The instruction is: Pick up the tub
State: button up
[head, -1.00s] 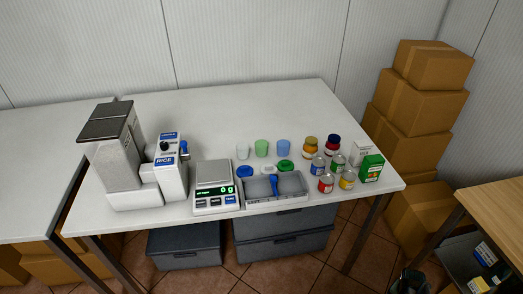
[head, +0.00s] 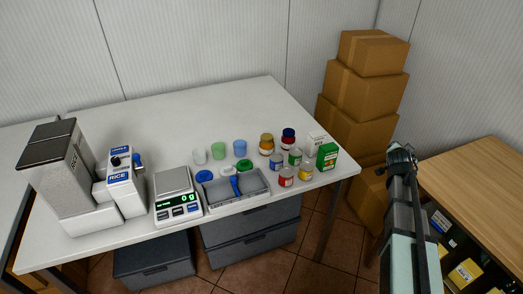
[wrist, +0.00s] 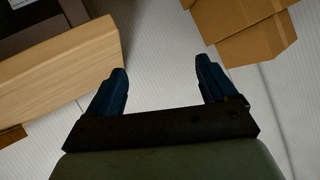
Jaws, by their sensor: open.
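Three small tubs stand in a row on the white table (head: 150,125) in the head view: a clear white one (head: 199,157), a green one (head: 218,151) and a blue one (head: 240,149). I cannot tell which one is meant. A blue lid (head: 204,176), a white lid (head: 229,170) and a green lid (head: 244,165) lie in front of them. My gripper (head: 402,153) is raised to the right of the table, well away from the tubs. The wrist view shows its two fingers (wrist: 162,68) apart with nothing between them. No tub shows there.
Several jars and cans and a green box (head: 327,156) stand right of the tubs. Stacked cartons (head: 364,92) and a wooden counter (head: 480,175) are further right.

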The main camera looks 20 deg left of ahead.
jog(key=w+a+r+m+t, duration=0.1)
jog(key=w+a+r, duration=0.15)
jog(key=r, duration=0.25)
jog(key=w+a+r, duration=0.2)
jog(key=a+r, duration=0.2)
jog(key=r, duration=0.1)
jog(key=w+a+m+y, duration=0.1)
jog(key=a, duration=0.6)
jog(key=g+y, duration=0.2)
jog(key=g, duration=1.1)
send_over(218, 148)
jog(key=s+d, duration=0.1)
jog(key=s, duration=0.2)
jog(key=shift+m, duration=0.3)
notch_tip(218, 148, down, 8)
jog(key=shift+w+f, duration=0.15)
jog(key=shift+f, duration=0.1)
jog(key=shift+w+d+f, duration=0.1)
jog(key=shift+w+f, duration=0.15)
jog(key=shift+f, duration=1.2)
jog(key=shift+w+d+f, duration=0.1)
jog(key=shift+w+f, duration=0.1)
jog(key=shift+f, duration=1.25)
